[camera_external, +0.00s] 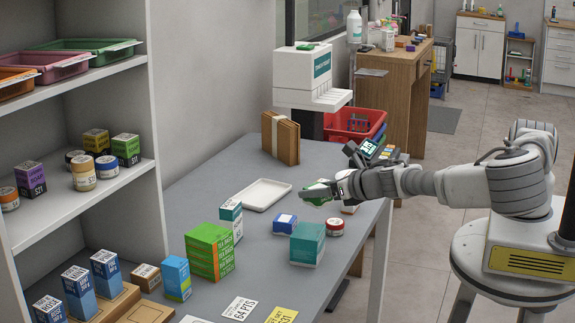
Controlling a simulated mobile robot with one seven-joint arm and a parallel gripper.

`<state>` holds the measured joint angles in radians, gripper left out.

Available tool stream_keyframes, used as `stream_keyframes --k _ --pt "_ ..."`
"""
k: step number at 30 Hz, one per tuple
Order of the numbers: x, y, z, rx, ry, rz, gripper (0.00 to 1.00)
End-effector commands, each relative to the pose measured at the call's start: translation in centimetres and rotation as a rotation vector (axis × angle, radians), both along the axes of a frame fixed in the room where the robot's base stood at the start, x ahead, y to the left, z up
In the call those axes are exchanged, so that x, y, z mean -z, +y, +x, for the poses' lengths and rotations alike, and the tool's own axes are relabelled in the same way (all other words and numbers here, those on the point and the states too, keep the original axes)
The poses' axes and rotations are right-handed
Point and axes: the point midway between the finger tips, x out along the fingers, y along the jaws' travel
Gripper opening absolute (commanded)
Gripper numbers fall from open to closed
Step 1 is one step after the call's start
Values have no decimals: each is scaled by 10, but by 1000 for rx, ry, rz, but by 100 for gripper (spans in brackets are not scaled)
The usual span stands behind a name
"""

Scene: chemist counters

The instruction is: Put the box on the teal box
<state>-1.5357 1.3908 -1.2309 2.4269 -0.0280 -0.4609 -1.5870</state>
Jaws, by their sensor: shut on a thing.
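The teal box (307,246) stands upright on the grey counter, near its right front edge. My gripper (320,191) reaches in from the right, above the counter and behind the teal box in the picture. It is shut on a small green box (316,201), which is mostly hidden by the fingers. The held box is apart from the teal box. Whether it touches the counter cannot be told.
A white tray (262,195) lies behind. Green boxes (209,251) stand to the left. Cards lie at the front, with bare counter between.

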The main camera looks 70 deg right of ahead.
Motion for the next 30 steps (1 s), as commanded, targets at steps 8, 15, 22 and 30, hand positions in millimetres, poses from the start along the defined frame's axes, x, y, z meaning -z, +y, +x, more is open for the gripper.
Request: stream_keyframes --k 8,15,22,30 --pt "19 28 11 2 0 -1 4" --pt "52 28 11 2 1 -2 4" --pt "58 28 11 2 -1 1 4" --pt "62 28 11 1 0 1 66"
